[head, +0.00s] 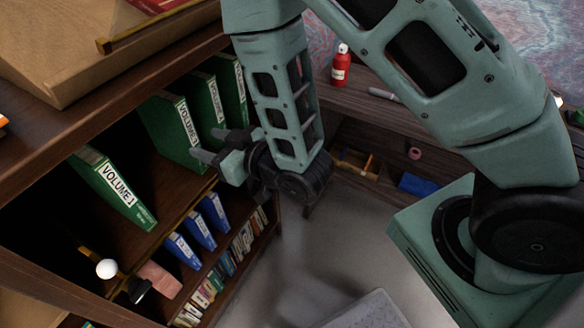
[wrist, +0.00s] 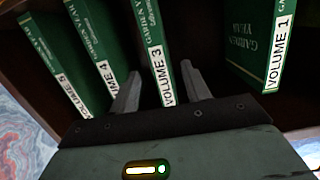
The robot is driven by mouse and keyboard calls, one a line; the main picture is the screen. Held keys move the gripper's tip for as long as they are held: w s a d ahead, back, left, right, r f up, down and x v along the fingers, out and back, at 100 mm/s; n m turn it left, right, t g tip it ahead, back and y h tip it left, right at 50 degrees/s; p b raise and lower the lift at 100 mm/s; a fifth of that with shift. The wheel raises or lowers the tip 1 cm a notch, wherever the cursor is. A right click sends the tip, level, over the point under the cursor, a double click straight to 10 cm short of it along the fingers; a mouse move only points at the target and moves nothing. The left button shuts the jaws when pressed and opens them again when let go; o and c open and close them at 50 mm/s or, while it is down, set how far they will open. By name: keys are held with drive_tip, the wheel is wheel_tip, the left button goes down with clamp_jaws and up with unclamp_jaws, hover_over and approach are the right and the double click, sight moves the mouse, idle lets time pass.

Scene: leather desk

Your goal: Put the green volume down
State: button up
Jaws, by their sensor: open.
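Several green volumes stand upright on the upper shelf of the bookcase. Volume 3 (wrist: 157,62) is between the two fingers of my gripper (wrist: 160,68) in the wrist view; it also shows in the head view (head: 172,128), just beyond the fingertips. My gripper (head: 204,144) is open in front of its spine, and I see no finger pressing on it. Volume 1 (head: 115,188) stands apart on the near side, with a gap between it and Volume 3; it also shows in the wrist view (wrist: 262,45). Volume 4 (wrist: 100,62) and another volume (wrist: 55,70) stand beyond Volume 3.
Blue books (head: 198,230) stand on the lower shelf, with a white ball (head: 106,268) and a pink block (head: 160,279) nearer. A cardboard box (head: 95,55) lies on the bookcase top. A desk with a red bottle (head: 340,66) stands behind my arm.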

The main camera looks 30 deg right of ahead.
drive_tip(key=shift+w+a+r+g+h, duration=0.1)
drive_tip(key=shift+a+r+g+h, duration=0.25)
drive_tip(key=shift+g, duration=0.35)
drive_tip(key=s+d+r+g+h, duration=0.2)
drive_tip(key=s+d+g, duration=0.1)
drive_tip(key=s, duration=0.4)
drive_tip(key=s+d+r+g+h, duration=0.2)
drive_tip(key=s+r+g+h, duration=0.1)
drive_tip(key=s+g, duration=0.2)
drive_tip(key=s+d+r+n+g+h, duration=0.1)
drive_tip(key=s+d+r+g+h, duration=0.1)
drive_tip(key=s, duration=0.7)
drive_tip(key=shift+s+d+r+g, duration=0.35)
drive_tip(key=shift+d+r+g, duration=0.45)
drive_tip(key=shift+g, duration=0.3)
drive_tip(key=shift+f+h, duration=0.1)
drive_tip(key=shift+h, duration=0.15)
wheel_tip(320, 180, up, 4)
drive_tip(key=p, duration=0.4)
drive_tip(key=shift+r, duration=0.25)
drive_tip(key=shift+c, duration=1.2)
drive_tip(key=shift+a, duration=0.1)
